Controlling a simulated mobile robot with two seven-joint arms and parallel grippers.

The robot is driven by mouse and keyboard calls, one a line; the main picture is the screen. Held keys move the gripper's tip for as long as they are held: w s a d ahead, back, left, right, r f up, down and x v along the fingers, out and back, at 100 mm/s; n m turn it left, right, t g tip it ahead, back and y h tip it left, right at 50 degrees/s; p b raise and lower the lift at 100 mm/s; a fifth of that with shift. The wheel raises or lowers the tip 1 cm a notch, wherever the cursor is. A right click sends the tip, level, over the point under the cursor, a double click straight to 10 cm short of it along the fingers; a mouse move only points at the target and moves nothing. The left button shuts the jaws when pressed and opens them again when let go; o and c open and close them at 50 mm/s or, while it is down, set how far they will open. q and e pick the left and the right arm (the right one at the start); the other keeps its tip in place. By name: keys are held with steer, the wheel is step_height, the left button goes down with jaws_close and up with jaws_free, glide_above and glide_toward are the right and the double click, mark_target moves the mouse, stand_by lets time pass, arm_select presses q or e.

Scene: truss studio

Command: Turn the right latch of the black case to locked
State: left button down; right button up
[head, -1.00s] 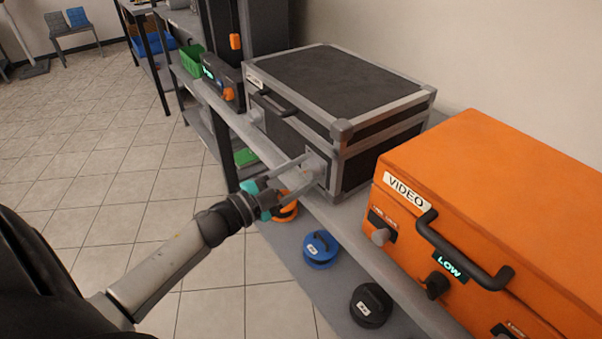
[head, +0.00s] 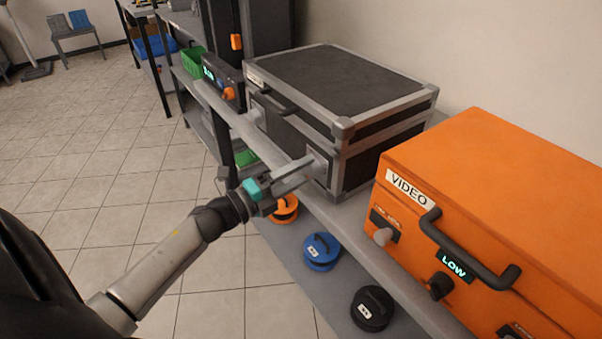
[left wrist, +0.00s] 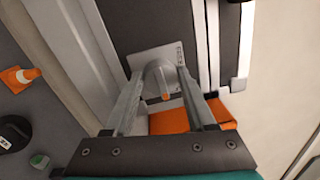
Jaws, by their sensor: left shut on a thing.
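The black case (head: 345,85) with grey metal edges and a closed lid stands on the shelf. Its right latch (left wrist: 160,78) is a grey knob on a light plate with small lettering that I cannot read; a small orange mark shows on the knob. My left gripper (head: 308,167) reaches the case's front and is shut on this knob, one finger on each side in the left wrist view. In the head view the fingers mostly hide the knob. The case's left latch (head: 257,116) sits beyond the black handle (head: 274,102). My right gripper is out of view.
An orange VIDEO case (head: 500,190) with knobs, a black handle and a LOW display stands close on the right. Orange, blue (head: 321,250) and black (head: 371,307) reels lie on the lower shelf. Open tiled floor lies left.

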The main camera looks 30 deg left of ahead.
arm_select(q)
steer(key=shift+m, duration=0.3)
stand_by(0.4)
steer(key=c, duration=0.6)
jaws_free()
steer(key=o, duration=0.4)
steer(key=shift+c, duration=0.2)
steer(key=shift+s, duration=0.1)
